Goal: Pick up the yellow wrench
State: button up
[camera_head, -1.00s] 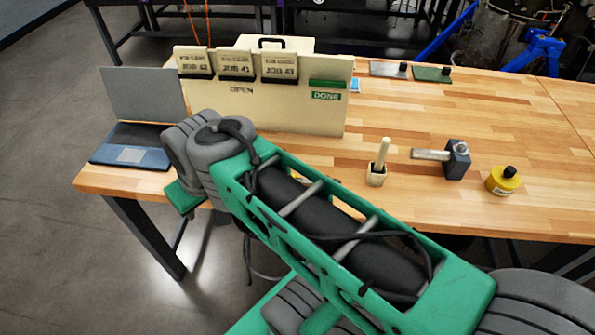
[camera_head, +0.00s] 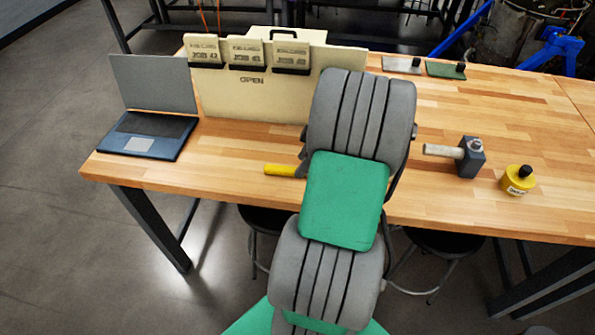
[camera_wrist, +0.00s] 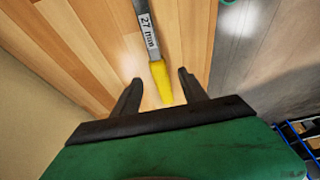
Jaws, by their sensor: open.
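The yellow wrench lies on the wooden table. In the head view its yellow handle (camera_head: 281,170) shows just left of my arm, and the rest is hidden behind the arm. In the wrist view its yellow handle (camera_wrist: 160,80) points toward my gripper, and its grey shaft marked "27 mm" (camera_wrist: 146,24) runs to the top edge. My gripper (camera_wrist: 157,80) is open, with one finger on each side of the yellow handle. I cannot tell how high the fingers are above it. In the head view my gripper is hidden behind my arm.
A laptop (camera_head: 150,130) stands at the table's left end. A cream board (camera_head: 245,100) with job cards is behind the wrench. A hammer (camera_head: 468,157) and a yellow container (camera_head: 517,180) are to the right. Stools (camera_head: 445,245) are under the front edge.

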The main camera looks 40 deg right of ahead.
jog(key=x, duration=0.3)
jog(key=shift+r, duration=0.1)
grip_shut()
dwell(0.4)
dwell(0.8)
